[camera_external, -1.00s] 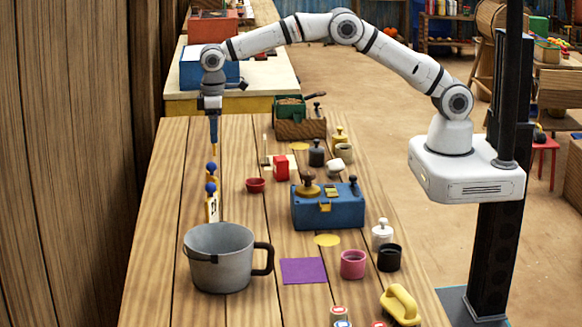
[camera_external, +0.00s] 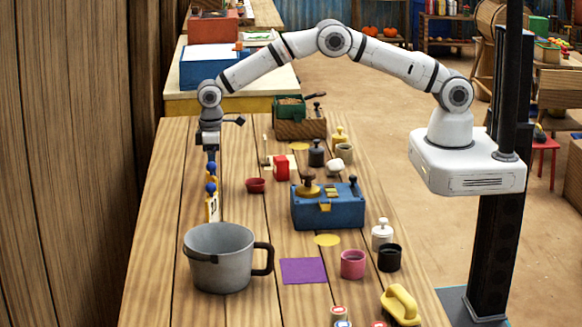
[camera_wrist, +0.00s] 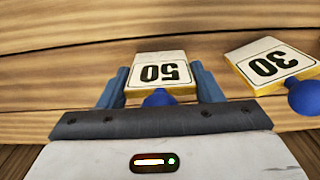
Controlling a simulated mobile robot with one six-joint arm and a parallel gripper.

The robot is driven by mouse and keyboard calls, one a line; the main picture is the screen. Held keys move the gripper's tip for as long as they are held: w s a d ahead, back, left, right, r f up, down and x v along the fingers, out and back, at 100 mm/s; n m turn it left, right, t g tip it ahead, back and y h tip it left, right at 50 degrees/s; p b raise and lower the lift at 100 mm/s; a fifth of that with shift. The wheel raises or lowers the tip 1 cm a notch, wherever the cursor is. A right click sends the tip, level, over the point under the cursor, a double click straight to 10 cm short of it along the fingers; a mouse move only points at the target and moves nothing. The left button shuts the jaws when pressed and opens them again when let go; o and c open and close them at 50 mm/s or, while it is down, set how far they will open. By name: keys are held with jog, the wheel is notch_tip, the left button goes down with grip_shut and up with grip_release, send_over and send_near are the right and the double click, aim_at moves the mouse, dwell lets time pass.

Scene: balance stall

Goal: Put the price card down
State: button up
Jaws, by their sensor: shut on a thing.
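My gripper (camera_external: 211,167) is low over the far-left part of the wooden table, its blue fingers shut on a price card. In the wrist view the held card (camera_wrist: 160,71) is white with a yellow edge, a black 50 that reads upside down, and a blue knob. It sits between the two fingers. A second card (camera_wrist: 269,65), marked 30, lies tilted to the right, apart from the fingers; in the external view it also shows (camera_external: 212,208), below a blue knob. Whether the held card touches the table is hard to tell.
A grey metal mug (camera_external: 218,262) stands in front of the cards. A small red bowl (camera_external: 255,185), a red block (camera_external: 281,168) and a blue scale box (camera_external: 328,212) stand to the right. The wooden wall (camera_external: 70,180) is to the left. Bare planks lie between cards and bowl.

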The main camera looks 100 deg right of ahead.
jog(key=o, duration=0.5)
jog(key=shift+f, duration=0.2)
jog(key=o, duration=0.4)
jog(key=shift+o, duration=0.2)
jog(key=shift+r, duration=0.1)
notch_tip(320, 180, up, 12)
jog(key=shift+s+r+b, duration=0.1)
jog(key=shift+r+b, duration=0.1)
jog(key=shift+b, duration=0.9)
jog(key=s+d+r+t, duration=0.1)
jog(key=s+r, duration=0.7)
jog(key=s, duration=0.2)
jog(key=s+d+r+t, duration=0.1)
jog(key=s+r, duration=0.6)
jog(key=s, duration=0.4)
jog(key=s+f, duration=0.2)
jog(key=s, duration=1.1)
jog(key=s+f+t, duration=0.1)
jog(key=s+f, duration=0.1)
jog(key=s, duration=1)
jog(key=shift+s, duration=0.4)
